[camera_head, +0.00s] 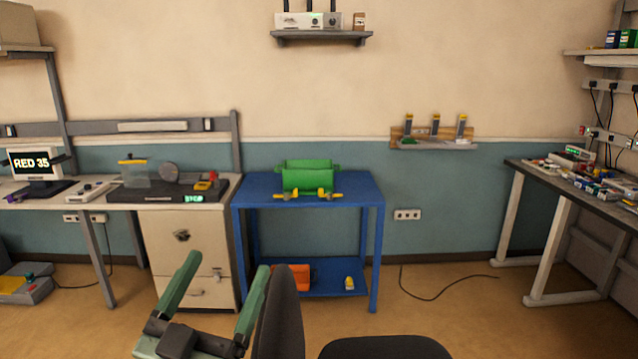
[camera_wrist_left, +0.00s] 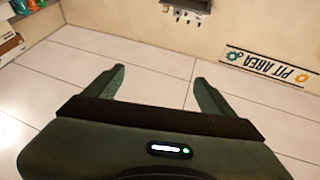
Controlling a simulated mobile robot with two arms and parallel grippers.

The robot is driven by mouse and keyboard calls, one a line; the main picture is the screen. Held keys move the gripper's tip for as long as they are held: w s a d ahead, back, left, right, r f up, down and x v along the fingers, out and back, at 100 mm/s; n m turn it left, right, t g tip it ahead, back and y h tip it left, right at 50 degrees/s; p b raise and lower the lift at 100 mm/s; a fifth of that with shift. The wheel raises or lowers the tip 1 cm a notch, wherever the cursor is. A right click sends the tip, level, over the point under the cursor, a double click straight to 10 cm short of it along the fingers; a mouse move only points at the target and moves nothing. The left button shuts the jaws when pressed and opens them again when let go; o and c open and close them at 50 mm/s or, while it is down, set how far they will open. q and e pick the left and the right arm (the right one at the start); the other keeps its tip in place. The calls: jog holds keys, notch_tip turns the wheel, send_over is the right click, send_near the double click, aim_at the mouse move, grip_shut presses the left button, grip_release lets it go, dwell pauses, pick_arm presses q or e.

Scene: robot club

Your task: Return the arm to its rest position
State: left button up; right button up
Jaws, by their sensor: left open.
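My left gripper (camera_head: 222,285) is at the lower left of the head view. Its two green fingers point up and stand wide apart with nothing between them. In the left wrist view the same gripper (camera_wrist_left: 158,82) shows its spread fingers against a pale tiled surface, holding nothing. My right gripper is not in either view.
A dark chair (camera_head: 282,315) stands close beside my left gripper. Beyond are a blue table (camera_head: 358,190) with a green bin (camera_head: 307,176), a white drawer cabinet (camera_head: 190,245) and a left workbench (camera_head: 65,200). A cluttered bench (camera_head: 530,172) stands right.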

pick_arm(q)
jog(key=s+a+f+n+g+y, duration=0.15)
jog(key=f+g, duration=0.35)
jog(key=f, duration=0.8)
jog(key=s+a+f+g+y, duration=0.25)
jog(key=f+g, duration=0.25)
jog(key=f, duration=0.8)
jog(key=s+a+f+g+y, duration=0.15)
jog(key=s+f+g, duration=0.25)
jog(key=s+f, duration=0.4)
jog(key=s+a+f+g, duration=0.2)
jog(key=s+f+g, duration=0.4)
jog(key=s, duration=0.4)
jog(key=s+f+x, duration=0.1)
jog(key=s+x, duration=0.2)
jog(key=x, duration=0.9)
jog(key=s+x, duration=0.2)
jog(key=x, duration=1)
jog(key=s+a+f+g, duration=0.1)
jog(key=s+a+f, duration=0.2)
jog(key=s+f, duration=1.5)
jog(key=shift+f, duration=0.4)
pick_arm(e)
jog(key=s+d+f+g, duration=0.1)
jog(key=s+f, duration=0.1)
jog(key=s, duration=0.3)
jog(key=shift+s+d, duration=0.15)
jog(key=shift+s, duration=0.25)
